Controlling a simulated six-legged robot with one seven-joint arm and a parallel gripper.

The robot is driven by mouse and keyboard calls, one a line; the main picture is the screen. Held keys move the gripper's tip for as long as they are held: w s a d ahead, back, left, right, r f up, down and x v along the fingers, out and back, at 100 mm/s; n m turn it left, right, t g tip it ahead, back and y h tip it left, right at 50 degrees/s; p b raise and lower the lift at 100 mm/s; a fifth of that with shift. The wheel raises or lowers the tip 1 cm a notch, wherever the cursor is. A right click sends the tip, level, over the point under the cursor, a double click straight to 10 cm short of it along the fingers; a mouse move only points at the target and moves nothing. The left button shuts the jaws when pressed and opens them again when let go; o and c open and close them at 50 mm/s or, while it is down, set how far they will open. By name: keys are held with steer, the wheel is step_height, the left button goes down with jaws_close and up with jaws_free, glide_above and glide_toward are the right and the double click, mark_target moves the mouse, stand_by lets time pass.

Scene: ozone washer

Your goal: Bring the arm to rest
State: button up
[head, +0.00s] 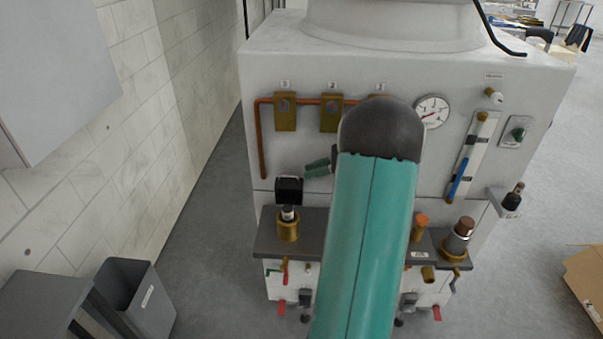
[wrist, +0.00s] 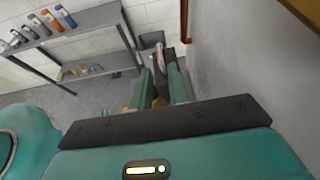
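My arm (head: 368,240) rises through the middle of the head view, a green link with a dark rounded joint on top. My gripper (head: 318,168) shows partly behind it, two green fingers pointing left in front of the washer. The palm side of the gripper is hidden in the head view.
The white washer cabinet (head: 300,65) stands close ahead, with a gauge (head: 432,111), copper pipe and brass fittings. A dark ledge (head: 325,235) juts from it. A grey bin (head: 135,290) is at the left. A shelf with bottles (wrist: 70,35) shows in the wrist view.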

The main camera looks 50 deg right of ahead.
steer(key=shift+s+d+r, duration=0.2)
steer(key=shift+s+d, duration=0.1)
steer(key=shift+s, duration=0.05)
stand_by(0.3)
steer(key=w+a+r+n+g, duration=0.15)
steer(key=a+n, duration=0.25)
steer(key=a, duration=0.4)
steer(key=a+r+n+g+h, duration=0.1)
steer(key=a+r+n+g, duration=0.25)
steer(key=a, duration=0.45)
steer(key=w+a+r+n+g, duration=0.15)
steer(key=a+n, duration=0.25)
steer(key=a, duration=0.5)
steer(key=s+a+r+n+t+h, duration=0.1)
steer(key=s+a+n+h, duration=0.5)
steer(key=s+a+n, duration=0.6)
steer(key=a+r+n, duration=0.1)
steer(key=a+n, duration=0.3)
steer(key=shift+s+a+n+h, duration=0.3)
steer(key=shift+s+a+n, duration=0.05)
steer(key=shift+a, duration=0.05)
